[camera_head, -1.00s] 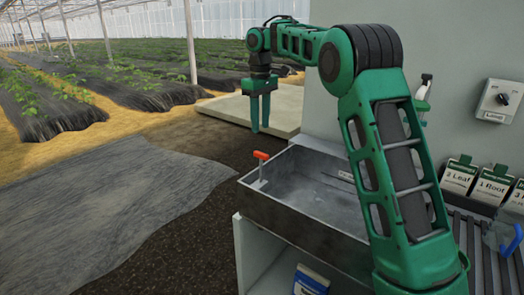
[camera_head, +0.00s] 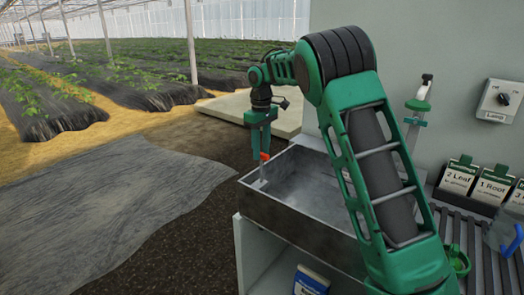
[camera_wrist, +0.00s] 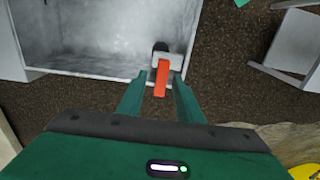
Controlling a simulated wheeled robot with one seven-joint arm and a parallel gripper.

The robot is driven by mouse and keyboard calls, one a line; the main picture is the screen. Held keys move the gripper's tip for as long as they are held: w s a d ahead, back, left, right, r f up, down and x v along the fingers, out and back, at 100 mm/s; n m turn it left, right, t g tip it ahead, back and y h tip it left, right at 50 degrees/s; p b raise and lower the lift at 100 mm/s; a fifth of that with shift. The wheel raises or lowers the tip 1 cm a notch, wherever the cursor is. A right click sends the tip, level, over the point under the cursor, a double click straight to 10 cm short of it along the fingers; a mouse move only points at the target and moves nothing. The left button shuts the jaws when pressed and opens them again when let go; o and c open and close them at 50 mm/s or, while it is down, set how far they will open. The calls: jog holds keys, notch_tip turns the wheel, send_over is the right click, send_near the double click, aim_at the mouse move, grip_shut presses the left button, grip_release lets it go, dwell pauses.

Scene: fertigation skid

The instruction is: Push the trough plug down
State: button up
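The trough plug has an orange-red handle (camera_head: 264,156) on a pale metal stem (camera_head: 259,183) at the left end of the grey metal trough (camera_head: 300,212). My gripper (camera_head: 257,158) points down at the plug's handle, close to it. In the wrist view the handle (camera_wrist: 162,78) lies between my two green fingers (camera_wrist: 160,85), with a gap on each side. The gripper is open and holds nothing. A dark round spot shows beside the plug's pale block in the wrist view. Whether the fingers touch the handle cannot be told.
A switch box (camera_head: 499,99) and seed packets (camera_head: 460,176) are at the right, by a slatted rack (camera_head: 480,240). A green-topped tool (camera_head: 417,105) stands against the wall. A blue-and-white packet (camera_head: 310,281) sits below the trough.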

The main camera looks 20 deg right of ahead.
aim_at(262, 159)
jog(key=shift+c, duration=0.4)
grip_shut()
jog(key=shift+d+f, duration=0.1)
jog(key=shift+f, duration=2.2)
jog(key=shift+o, duration=0.4)
grip_release()
notch_tip(262, 159, up, 11)
jog(key=shift+w+f, duration=0.1)
jog(key=shift+f, duration=0.05)
